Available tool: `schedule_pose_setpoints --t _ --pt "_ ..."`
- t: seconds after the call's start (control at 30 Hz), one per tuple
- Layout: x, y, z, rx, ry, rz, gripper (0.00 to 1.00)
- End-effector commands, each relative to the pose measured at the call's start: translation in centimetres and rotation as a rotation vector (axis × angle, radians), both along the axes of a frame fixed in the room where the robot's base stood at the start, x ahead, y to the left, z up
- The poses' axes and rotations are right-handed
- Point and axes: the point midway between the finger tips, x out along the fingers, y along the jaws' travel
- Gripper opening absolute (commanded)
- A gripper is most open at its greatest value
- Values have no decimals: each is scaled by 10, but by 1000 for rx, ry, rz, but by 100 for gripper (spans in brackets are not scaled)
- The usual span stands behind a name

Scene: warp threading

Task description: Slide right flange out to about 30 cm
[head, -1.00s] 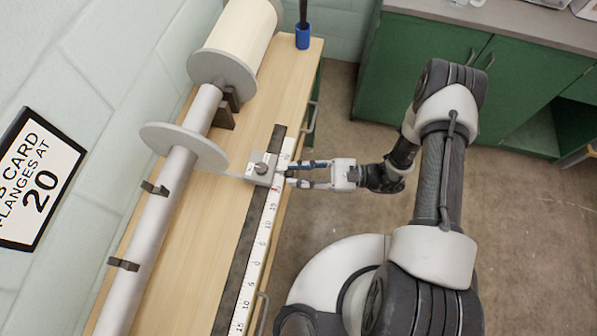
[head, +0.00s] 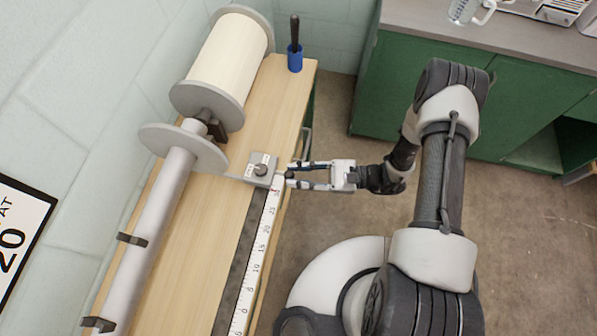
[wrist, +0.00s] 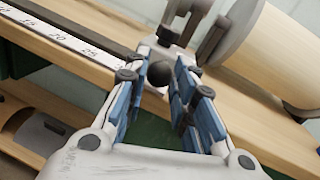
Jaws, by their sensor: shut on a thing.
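The right flange (head: 183,147) is a thin grey disc around the pale beam tube (head: 158,215). A flat arm joins it to a small grey slider block (head: 262,160) at the bench's front edge. The slider sits at the far end of the white ruler (head: 258,245), past its 25 mark; the exact reading is too small to tell. My gripper (head: 288,175) is at the slider's front side. In the wrist view its blue-padded fingers close around a dark ball knob (wrist: 160,73) on the slider.
A cream roll (head: 228,58) with grey end discs lies beyond the flange, close to it. A blue cup (head: 294,58) with a dark-handled tool stands at the bench's far end. Green cabinets (head: 440,100) stand at the back right. Floor in front of the bench is clear.

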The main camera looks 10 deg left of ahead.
Motion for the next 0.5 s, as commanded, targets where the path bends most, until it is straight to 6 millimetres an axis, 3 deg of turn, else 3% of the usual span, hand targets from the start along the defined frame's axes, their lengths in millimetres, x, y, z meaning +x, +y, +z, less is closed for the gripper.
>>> schedule_pose_setpoints --t 0.07,0.1,0.4,0.5 --pt "-1 0 0 -1 1 4 0" --pt "-1 0 0 -1 1 4 24" --pt "-1 0 0 0 0 2 44" --pt "-1 0 0 0 0 2 44"
